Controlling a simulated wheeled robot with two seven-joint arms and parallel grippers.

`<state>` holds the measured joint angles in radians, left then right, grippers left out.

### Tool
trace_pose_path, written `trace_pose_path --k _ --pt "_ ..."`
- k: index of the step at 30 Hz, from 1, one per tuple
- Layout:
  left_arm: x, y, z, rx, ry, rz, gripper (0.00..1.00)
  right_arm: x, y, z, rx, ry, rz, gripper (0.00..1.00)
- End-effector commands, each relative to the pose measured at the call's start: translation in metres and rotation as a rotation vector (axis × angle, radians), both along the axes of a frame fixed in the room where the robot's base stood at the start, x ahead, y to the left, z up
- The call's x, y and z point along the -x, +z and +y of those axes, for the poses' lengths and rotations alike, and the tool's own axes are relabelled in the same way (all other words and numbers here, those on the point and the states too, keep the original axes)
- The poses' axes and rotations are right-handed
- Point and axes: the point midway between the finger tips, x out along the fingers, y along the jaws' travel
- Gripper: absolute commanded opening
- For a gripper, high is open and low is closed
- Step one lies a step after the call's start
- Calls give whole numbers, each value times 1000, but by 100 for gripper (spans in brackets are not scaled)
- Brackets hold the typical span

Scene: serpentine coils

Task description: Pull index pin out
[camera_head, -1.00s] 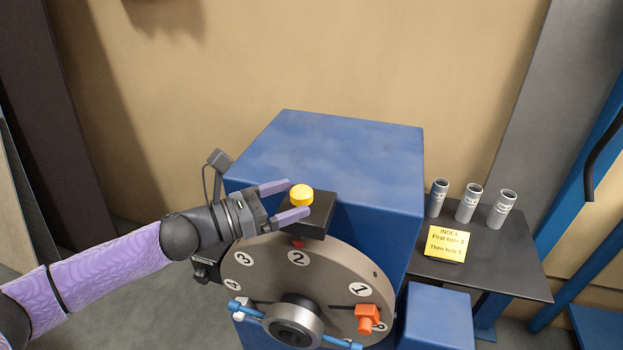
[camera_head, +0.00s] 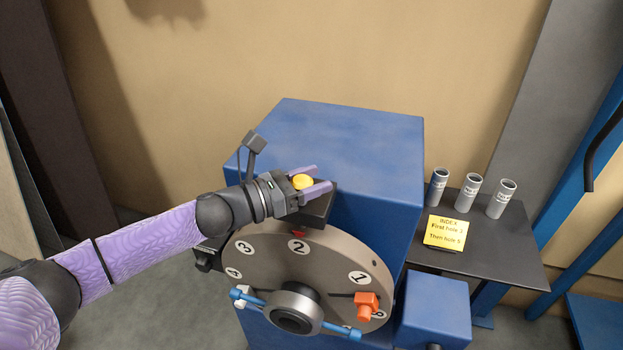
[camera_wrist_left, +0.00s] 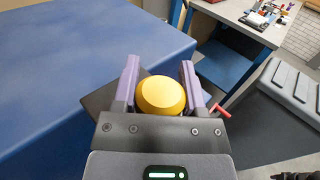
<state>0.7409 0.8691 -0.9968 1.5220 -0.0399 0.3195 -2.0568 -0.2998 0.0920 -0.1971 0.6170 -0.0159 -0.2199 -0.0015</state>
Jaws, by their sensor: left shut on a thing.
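The index pin's yellow knob (camera_head: 302,182) sits at the black block (camera_head: 318,212) on top of the blue housing, above the grey numbered dial (camera_head: 270,262). My left gripper (camera_head: 312,180) has its purple fingers on either side of the knob, shut on it. In the left wrist view the yellow knob (camera_wrist_left: 161,95) lies between the two fingers, close to the palm. The pin's shaft is hidden under the knob. A red pointer (camera_head: 298,234) shows below the block, just above the dial's number 2. My right gripper is not in view.
The blue housing (camera_head: 345,135) stands behind and right of the gripper. An orange clamp (camera_head: 366,304) and a blue handle bar (camera_head: 335,329) are on the dial. Right, a dark side table (camera_head: 490,250) holds three grey tubes (camera_head: 470,193) and a yellow index note (camera_head: 444,232).

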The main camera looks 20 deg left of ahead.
Motion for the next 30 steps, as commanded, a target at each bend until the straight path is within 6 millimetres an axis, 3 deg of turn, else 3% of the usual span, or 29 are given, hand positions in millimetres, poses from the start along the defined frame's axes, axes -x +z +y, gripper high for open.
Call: trace_pose_path --k 9,15,25,26,30 --pt "0 0 0 0 0 0 0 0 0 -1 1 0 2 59" --pt "0 26 0 0 0 -3 0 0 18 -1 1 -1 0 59" --pt "-1 30 1 4 1 -6 0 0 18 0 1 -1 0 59" --pt "-1 30 1 4 1 -7 60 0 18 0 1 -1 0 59" --pt "-1 29 0 2 1 -5 89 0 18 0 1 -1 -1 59"
